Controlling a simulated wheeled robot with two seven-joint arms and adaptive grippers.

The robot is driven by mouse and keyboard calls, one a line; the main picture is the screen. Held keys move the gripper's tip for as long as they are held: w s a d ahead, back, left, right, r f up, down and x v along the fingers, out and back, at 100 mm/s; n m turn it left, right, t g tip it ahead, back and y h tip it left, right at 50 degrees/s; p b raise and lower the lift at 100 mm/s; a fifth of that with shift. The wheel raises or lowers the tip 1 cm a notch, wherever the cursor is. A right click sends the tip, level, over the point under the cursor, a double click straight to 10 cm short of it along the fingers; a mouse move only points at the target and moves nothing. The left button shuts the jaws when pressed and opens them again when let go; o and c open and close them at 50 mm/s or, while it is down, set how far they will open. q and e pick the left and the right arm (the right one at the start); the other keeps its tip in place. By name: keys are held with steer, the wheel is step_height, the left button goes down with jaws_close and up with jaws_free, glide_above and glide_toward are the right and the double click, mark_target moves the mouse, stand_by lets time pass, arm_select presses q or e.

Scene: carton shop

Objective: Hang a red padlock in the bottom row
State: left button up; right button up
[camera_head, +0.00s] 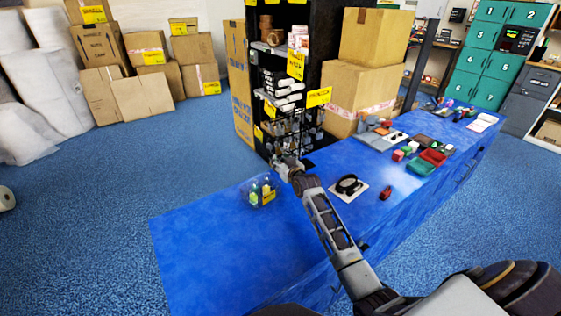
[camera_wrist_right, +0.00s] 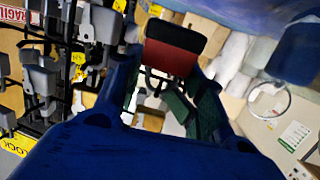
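My right gripper (camera_head: 287,165) is at the front of the black display rack (camera_head: 291,130), near its lower part. In the right wrist view its fingers (camera_wrist_right: 166,88) are closed on a padlock with a red and dark body (camera_wrist_right: 172,60); a dark shackle shows below the body. Several grey padlocks (camera_wrist_right: 42,82) hang on the rack's hooks at the left of that view, beside the gripper. The held padlock is too small to make out in the head view. Which row it faces cannot be told. My left gripper is not in view.
The blue counter (camera_head: 200,255) runs below my right arm. A clear container (camera_head: 260,190) with coloured items stands at its left part. A black item on a white card (camera_head: 348,188) and a small red item (camera_head: 386,192) lie right of the arm. Cartons (camera_head: 345,95) stand behind.

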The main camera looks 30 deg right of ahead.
steer(key=o, duration=0.5)
steer(key=shift+c, duration=0.2)
steer(key=shift+o, duration=0.8)
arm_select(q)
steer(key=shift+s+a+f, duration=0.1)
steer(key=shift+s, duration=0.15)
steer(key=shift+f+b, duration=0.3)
arm_select(e)
steer(key=shift+s, duration=0.25)
steer(key=shift+s+r, duration=0.35)
steer(key=shift+s, duration=0.2)
arm_select(q)
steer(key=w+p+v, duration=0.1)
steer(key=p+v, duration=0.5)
steer(key=p, duration=0.1)
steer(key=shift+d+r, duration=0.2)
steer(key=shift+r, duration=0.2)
arm_select(e)
steer(key=s+d, duration=0.1)
steer(key=s, duration=0.6)
steer(key=shift+s+r, duration=0.2)
steer(key=shift+r, duration=0.15)
